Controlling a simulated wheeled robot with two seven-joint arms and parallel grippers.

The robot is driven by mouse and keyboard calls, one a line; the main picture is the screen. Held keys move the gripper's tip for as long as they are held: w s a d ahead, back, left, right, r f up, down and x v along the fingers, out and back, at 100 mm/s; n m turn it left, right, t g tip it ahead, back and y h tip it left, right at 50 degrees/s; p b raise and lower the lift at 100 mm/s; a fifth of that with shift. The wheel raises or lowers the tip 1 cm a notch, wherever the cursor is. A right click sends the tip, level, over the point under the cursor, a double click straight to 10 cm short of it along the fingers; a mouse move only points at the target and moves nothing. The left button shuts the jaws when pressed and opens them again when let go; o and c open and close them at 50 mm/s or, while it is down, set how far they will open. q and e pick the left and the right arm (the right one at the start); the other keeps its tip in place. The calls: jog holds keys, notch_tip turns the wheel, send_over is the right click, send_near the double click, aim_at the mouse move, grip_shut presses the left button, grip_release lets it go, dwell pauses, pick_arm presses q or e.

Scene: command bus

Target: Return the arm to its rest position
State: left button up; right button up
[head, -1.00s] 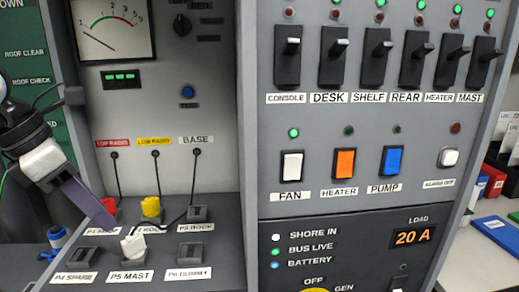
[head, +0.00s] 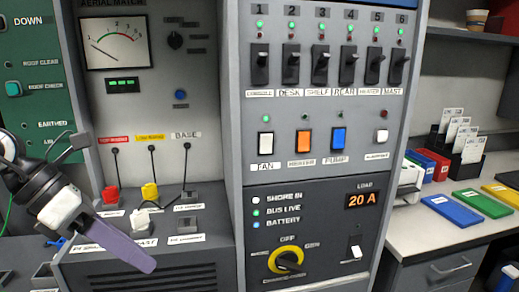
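My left arm comes in from the left edge, and my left gripper (head: 146,263) points down and to the right. Its purple finger part shows side-on in front of the lower left of the socket box, covering some labels there. I see nothing held at its tip, and I cannot tell whether the fingers are apart. Behind it stand a red plug (head: 110,195) and a yellow plug (head: 149,191) on the socket ledge. A white plug (head: 143,221) sits in the front row. My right gripper is not in view.
The switch panel (head: 330,120) rises right of the gripper, with a yellow rotary knob (head: 287,261) low on it. A counter (head: 428,228) at the right holds blue, green and yellow trays. A green panel (head: 35,105) stands at the far left.

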pick_arm(q)
jog(key=s+d+n+h, duration=0.2)
jog(key=d+n+h, duration=0.4)
jog(key=d+h, duration=0.75)
jog(key=w+a+f+n+t+y+p, duration=0.1)
jog(key=w+a+f+n+t+y, duration=0.15)
jog(key=f+n+t+y, duration=0.85)
jog(key=w+a+f+n+t+y, duration=0.3)
jog(key=f+n, duration=0.4)
jog(key=n, duration=0.9)
jog(key=s+a+f+n+g+y, duration=0.2)
jog(key=s+f+n+g+y, duration=0.2)
jog(key=s+f, duration=1.5)
notch_tip(320, 180, down, 4)
jog(key=n+g, duration=0.3)
jog(key=n, duration=0.2)
jog(key=shift+s+r, duration=0.25)
jog(key=shift+s, duration=0.15)
